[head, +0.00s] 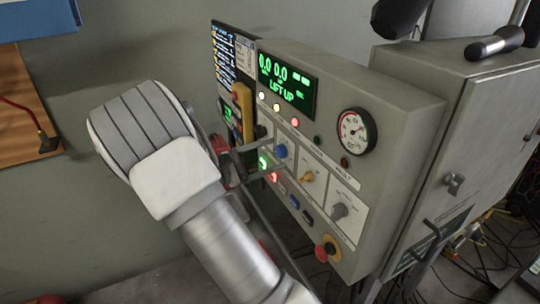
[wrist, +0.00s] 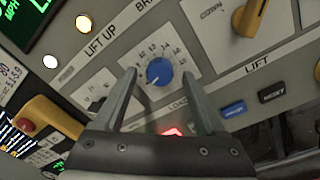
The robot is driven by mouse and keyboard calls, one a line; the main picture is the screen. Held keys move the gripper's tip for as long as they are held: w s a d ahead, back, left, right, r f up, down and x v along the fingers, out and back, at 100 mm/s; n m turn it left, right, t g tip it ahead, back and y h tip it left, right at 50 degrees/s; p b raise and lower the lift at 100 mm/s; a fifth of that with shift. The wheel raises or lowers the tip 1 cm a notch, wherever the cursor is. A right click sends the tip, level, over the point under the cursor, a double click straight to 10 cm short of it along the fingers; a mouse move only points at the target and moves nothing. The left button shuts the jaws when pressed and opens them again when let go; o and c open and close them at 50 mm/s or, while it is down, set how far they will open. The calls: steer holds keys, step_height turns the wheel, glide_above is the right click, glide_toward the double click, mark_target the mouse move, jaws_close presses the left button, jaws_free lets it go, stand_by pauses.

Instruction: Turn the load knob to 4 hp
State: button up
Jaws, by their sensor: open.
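The load knob is a small round blue knob (wrist: 159,71) on a white dial plate with printed numbers around it, in the middle of the wrist view. It also shows on the grey control panel in the head view (head: 281,151). My gripper (wrist: 159,75) is open, with one finger on each side of the knob in the wrist view. I see no clear contact, and the exact gap to the panel cannot be told. The numbers are too small to read surely, so the knob's setting is unclear. In the head view my wrist hides part of the panel's left side.
A yellow knob (head: 307,177), a grey knob (head: 340,211) and a red stop button (head: 321,254) sit near the blue knob. A round gauge (head: 356,131) and a green "LIFT UP" display (head: 286,83) are above. A grey cabinet (head: 460,140) stands right.

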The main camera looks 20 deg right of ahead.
steer(key=s+a+b, duration=0.1)
steer(key=a+b, duration=0.1)
steer(key=a, duration=1.5)
steer(key=shift+s+a+f, duration=0.15)
steer(key=s+d+r+m+g+y, duration=0.25)
steer(key=s+d+m+y, duration=0.25)
steer(key=s+d+y, duration=0.5)
steer(key=s+a+r+m+t+y, duration=0.1)
steer(key=s+a+m+t+y, duration=0.2)
steer(key=s, duration=0.3)
steer(key=s+a+r+m+t+y, duration=0.2)
steer(key=s+a+t+y, duration=0.1)
steer(key=s, duration=0.4)
steer(key=shift+s+m+t+y, duration=0.3)
steer(key=shift+m+t+y, duration=0.15)
steer(key=shift+y, duration=0.65)
